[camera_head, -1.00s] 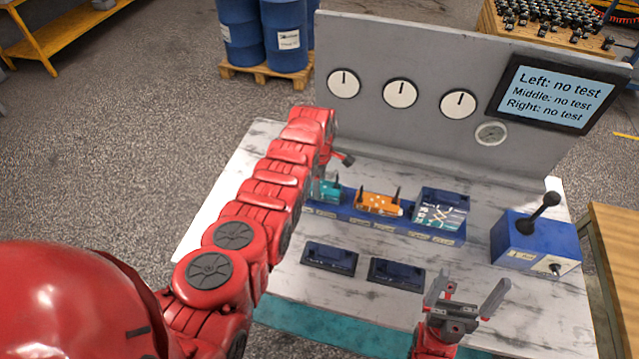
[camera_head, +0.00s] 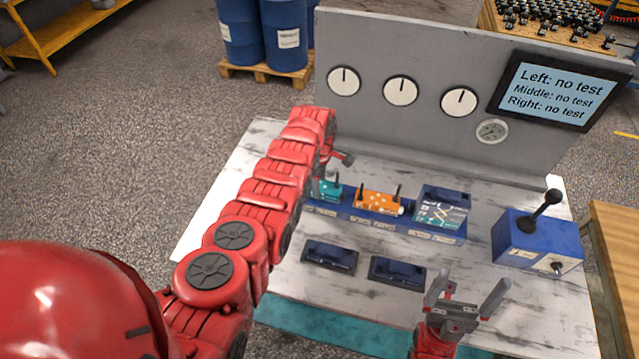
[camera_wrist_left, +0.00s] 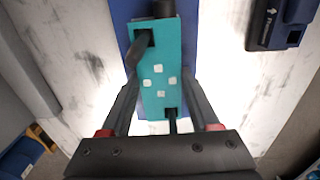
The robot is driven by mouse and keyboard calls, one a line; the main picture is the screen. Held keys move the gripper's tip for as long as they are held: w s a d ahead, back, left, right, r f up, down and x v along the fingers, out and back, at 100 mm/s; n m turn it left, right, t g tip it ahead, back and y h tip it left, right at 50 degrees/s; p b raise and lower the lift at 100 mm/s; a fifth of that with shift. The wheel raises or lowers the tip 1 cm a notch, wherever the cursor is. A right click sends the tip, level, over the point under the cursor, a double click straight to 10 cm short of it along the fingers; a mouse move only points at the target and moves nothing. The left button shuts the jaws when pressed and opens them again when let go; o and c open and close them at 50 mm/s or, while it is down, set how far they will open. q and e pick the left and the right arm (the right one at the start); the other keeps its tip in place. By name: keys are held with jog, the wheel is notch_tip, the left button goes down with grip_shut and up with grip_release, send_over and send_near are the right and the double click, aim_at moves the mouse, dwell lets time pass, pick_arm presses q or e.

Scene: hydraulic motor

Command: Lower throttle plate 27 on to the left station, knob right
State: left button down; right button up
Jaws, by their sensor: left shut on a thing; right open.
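The teal throttle plate (camera_head: 327,190) is at the left end of the blue station block (camera_head: 361,222), partly hidden by my left arm in the head view. In the left wrist view the teal plate (camera_wrist_left: 160,75) lies over a blue base, with a dark knob at its top end. My left gripper (camera_wrist_left: 157,105) is shut on the plate, one finger on each side. I cannot tell whether the plate touches the base. An orange plate (camera_head: 378,200) is on the middle station, and a teal-and-white patterned plate (camera_head: 441,207) is at the right. My right gripper (camera_head: 466,294) is open and empty.
Two dark blocks (camera_head: 330,256) (camera_head: 397,270) lie in front of the stations. A blue lever box (camera_head: 537,241) stands at the right. Behind is a grey panel with dials (camera_head: 401,91) and a screen (camera_head: 552,90) reading no test for all three.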

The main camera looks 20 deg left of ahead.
pick_arm(q)
jog(key=shift+f, duration=0.1)
jog(key=shift+c, duration=0.2)
grip_release()
